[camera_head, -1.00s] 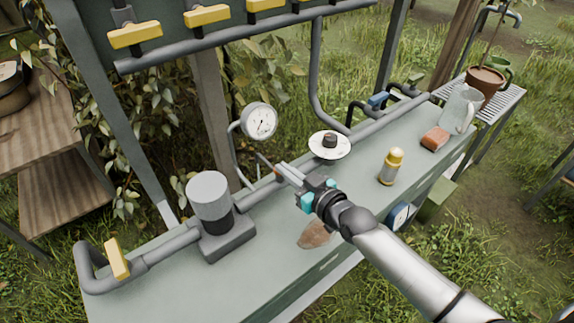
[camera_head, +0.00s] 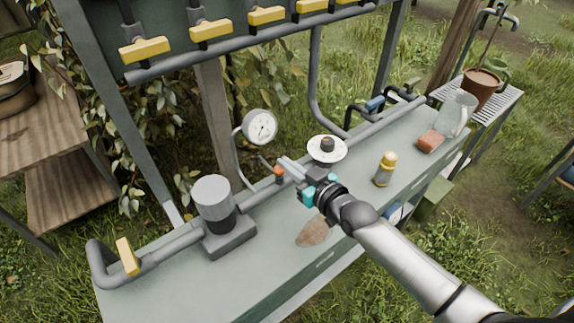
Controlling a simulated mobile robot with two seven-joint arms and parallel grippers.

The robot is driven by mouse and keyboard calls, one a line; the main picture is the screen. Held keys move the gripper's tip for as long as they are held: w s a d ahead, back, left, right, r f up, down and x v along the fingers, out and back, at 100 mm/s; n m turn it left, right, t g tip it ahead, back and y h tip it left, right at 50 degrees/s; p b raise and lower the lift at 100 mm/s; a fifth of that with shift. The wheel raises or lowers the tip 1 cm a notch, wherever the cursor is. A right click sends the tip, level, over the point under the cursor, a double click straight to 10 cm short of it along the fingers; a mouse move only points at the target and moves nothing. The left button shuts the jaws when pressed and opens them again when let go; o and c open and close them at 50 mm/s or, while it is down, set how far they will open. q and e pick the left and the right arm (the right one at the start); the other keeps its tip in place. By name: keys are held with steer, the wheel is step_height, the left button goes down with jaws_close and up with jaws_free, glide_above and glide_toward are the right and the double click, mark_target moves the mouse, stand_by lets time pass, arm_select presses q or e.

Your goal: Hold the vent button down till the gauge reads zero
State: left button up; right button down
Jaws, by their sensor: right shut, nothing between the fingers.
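The round white pressure gauge (camera_head: 260,127) stands on a thin bent pipe behind the bench pipe. Its dial shows a dark needle, but the figures are too small to read. A small orange-red button (camera_head: 279,173), which looks like the vent button, sits on the bench pipe below and right of the gauge. My left gripper is not in view.
A grey cylindrical unit (camera_head: 214,205) stands left on the green bench (camera_head: 270,262). A white disc with a black knob (camera_head: 327,148) is right of the fingers. A yellow-capped bottle (camera_head: 385,169), a brown block (camera_head: 430,142) and a clear jug (camera_head: 458,114) stand further right. Yellow-handled valves (camera_head: 211,31) hang above.

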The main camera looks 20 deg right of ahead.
steer(key=p+v, duration=0.1)
steer(key=v, duration=0.8)
stand_by(0.4)
